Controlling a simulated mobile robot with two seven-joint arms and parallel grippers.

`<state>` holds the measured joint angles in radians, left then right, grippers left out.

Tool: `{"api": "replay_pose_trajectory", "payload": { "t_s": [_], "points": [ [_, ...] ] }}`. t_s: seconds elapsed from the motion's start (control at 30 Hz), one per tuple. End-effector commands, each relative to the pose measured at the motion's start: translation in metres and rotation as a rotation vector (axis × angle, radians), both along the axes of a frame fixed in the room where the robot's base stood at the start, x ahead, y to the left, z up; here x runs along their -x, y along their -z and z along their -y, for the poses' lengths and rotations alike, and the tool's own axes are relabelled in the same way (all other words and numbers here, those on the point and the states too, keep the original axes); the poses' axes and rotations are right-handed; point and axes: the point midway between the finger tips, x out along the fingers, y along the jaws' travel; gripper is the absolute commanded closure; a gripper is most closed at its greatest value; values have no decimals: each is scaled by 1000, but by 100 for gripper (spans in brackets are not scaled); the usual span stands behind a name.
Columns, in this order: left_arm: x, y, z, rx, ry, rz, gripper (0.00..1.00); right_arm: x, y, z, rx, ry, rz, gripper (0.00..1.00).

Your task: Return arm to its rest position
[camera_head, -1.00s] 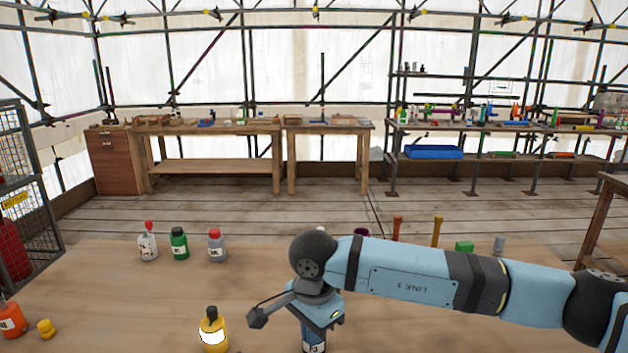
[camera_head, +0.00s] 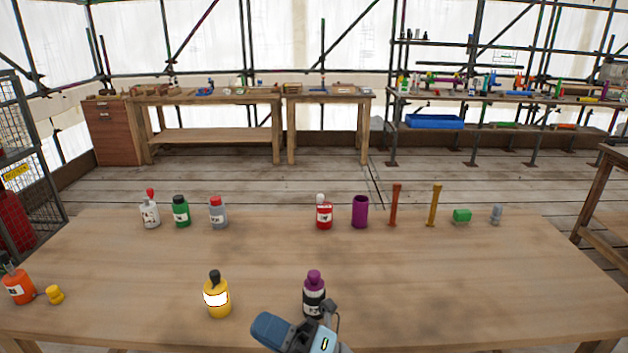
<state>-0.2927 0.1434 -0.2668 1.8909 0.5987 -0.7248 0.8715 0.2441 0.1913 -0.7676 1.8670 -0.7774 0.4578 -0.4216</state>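My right gripper (camera_head: 300,332) shows at the bottom edge of the head view, low and near the front of the table. Its blue-grey body and a dark part are visible, but its fingertips are not clear. It overlaps the lower part of a black bottle with a purple cap (camera_head: 314,293) in the picture; I cannot tell whether they touch. The bottle stands upright on the table. Most of the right arm is out of the picture. My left gripper is not in view.
A yellow bottle (camera_head: 217,297) stands left of the purple-capped one. An orange bottle (camera_head: 19,286) and a small yellow piece (camera_head: 55,295) are far left. Bottles, a purple cup (camera_head: 360,212), two posts and small blocks line the back. The wooden table (camera_head: 450,280) is clear at right.

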Motion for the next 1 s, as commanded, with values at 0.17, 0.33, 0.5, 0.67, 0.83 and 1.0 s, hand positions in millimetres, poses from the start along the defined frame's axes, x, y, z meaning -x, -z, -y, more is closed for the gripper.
{"api": "replay_pose_trajectory", "payload": {
  "t_s": [0.17,0.33,0.5,0.67,0.83,1.0],
  "points": [
    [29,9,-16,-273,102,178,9,-21,68,72,-219,212,-589,100],
    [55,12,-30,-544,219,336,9,-4,161,147,-420,405,-1130,100],
    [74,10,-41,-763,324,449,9,42,237,202,-580,552,-1534,100],
    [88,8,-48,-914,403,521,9,91,285,237,-691,657,-1803,100],
    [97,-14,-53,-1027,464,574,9,130,293,259,-772,728,-1979,100],
    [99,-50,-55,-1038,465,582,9,130,256,260,-755,731,-1955,100]
  ]
}}
